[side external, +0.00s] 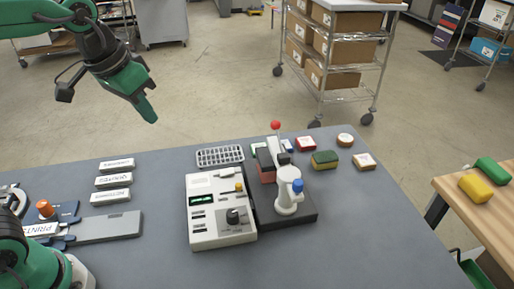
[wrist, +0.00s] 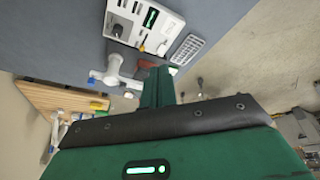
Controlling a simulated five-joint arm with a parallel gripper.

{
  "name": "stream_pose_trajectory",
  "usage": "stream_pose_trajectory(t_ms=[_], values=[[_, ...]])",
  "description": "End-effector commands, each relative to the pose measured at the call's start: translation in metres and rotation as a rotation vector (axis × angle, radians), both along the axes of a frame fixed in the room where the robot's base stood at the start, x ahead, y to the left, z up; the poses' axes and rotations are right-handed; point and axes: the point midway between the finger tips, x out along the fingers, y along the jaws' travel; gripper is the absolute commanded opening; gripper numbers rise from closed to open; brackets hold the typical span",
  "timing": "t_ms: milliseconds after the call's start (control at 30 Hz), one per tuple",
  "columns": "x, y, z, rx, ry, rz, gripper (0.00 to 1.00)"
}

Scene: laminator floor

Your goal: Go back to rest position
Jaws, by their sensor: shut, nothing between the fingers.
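My gripper (side external: 147,108) is at the upper left in the side external view, raised in the air above and behind the grey table (side external: 150,258). Its green fingers are shut with nothing between them and touch nothing. In the wrist view my gripper (wrist: 158,75) points toward the machine on the table, with its fingers together. The white control box (side external: 218,232) with knobs and a small green display stands mid-table, well apart from my gripper. It also shows at the top of the wrist view (wrist: 130,20).
Beside the box is a dark base (side external: 305,216) with a white post and a red-ball lever (side external: 275,125). Small blocks and a sponge (side external: 324,160) lie to the right. Labelled white blocks (side external: 112,181) lie at left. A wooden table (side external: 460,208) stands right; shelving carts stand behind.

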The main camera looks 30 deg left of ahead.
Motion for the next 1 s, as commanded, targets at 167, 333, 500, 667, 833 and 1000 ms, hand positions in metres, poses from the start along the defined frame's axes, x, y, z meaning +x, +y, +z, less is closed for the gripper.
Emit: stream_pose_trajectory(t_ms=[167, 333, 500, 667, 833, 1000], values=[[-0.030, 0.028, -0.011, 0.005, -0.058, 0.035, 0.00], [-0.057, 0.049, -0.026, 0.014, -0.110, 0.066, 0.00], [-0.077, 0.061, -0.040, 0.026, -0.148, 0.087, 0.00], [-0.085, 0.067, -0.047, 0.031, -0.168, 0.096, 0.00], [-0.087, 0.068, -0.049, 0.033, -0.169, 0.097, 0.00], [-0.086, 0.067, -0.049, 0.033, -0.169, 0.097, 0.00]])
